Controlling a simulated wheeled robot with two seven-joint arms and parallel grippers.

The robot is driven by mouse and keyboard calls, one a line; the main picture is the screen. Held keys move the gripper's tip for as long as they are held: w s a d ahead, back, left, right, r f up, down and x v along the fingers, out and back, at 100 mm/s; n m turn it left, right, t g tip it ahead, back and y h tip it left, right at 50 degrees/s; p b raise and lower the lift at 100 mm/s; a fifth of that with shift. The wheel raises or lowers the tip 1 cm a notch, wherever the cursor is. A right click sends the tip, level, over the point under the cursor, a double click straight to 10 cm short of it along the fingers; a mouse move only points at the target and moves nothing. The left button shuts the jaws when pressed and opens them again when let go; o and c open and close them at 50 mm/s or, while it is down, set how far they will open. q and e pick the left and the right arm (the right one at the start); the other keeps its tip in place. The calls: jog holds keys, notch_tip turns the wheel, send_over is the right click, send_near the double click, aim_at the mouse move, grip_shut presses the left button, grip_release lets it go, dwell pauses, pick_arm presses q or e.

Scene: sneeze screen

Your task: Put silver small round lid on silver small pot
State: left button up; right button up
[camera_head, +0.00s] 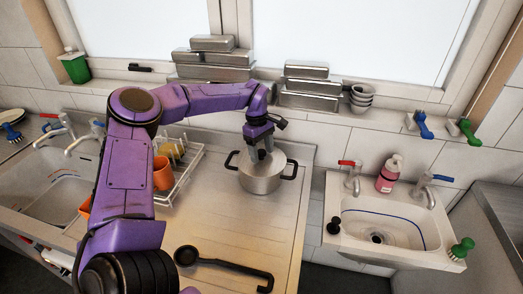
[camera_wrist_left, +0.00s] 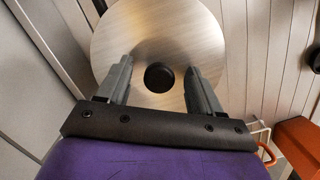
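The silver small pot (camera_head: 262,184) with two black side handles stands on the drainboard. The round silver lid (camera_wrist_left: 158,30) with a black knob (camera_wrist_left: 159,77) fills the middle of the left wrist view. It appears to lie over the pot's top, but the head view is too small to show how evenly it sits. My left gripper (camera_head: 262,156) points down over the pot. In the left wrist view its two fingers (camera_wrist_left: 158,82) are apart, one on each side of the knob, with gaps visible. My right gripper is not in view.
A dish rack (camera_head: 180,165) with an orange cup (camera_head: 162,173) stands left of the pot. A black ladle (camera_head: 225,264) lies near the front. Metal containers (camera_head: 308,101) line the sill behind. A sink (camera_head: 390,228) is at right. The drainboard (camera_head: 235,222) in front of the pot is clear.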

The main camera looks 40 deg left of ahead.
aim_at(262, 152)
pick_arm(q)
jog(key=r+p, duration=0.4)
jog(key=shift+a+r, duration=0.35)
jog(key=shift+a+r+p, duration=0.2)
jog(key=shift+r+p, duration=0.25)
jog(key=shift+r, duration=0.7)
